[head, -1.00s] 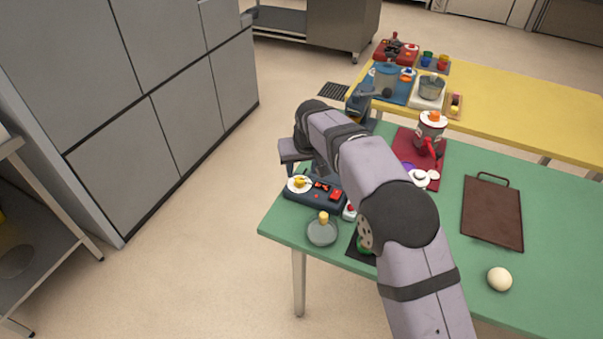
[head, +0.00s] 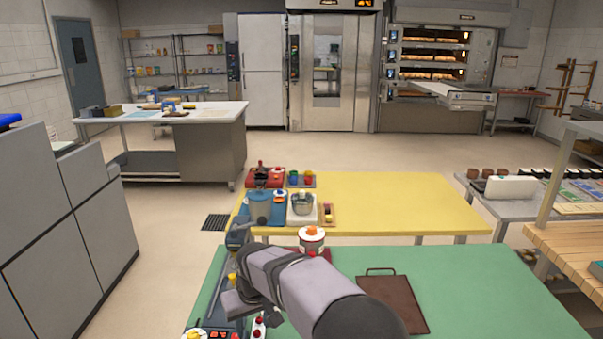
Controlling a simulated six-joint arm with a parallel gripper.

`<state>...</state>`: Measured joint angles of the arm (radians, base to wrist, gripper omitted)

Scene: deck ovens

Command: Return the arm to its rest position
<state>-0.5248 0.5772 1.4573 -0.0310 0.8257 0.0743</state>
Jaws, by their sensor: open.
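My arm reaches in from the bottom of the head view, over the left part of the green table (head: 470,300). Its end, with my gripper (head: 238,304), is at the left side of that table, above a dark unit with small red and white parts (head: 218,333) at the bottom edge. My gripper is open. Its fingertips are small and mostly hidden, and I see nothing held.
A dark brown tray (head: 396,303) lies right of my arm. Grey cabinets (head: 60,235) are at left.

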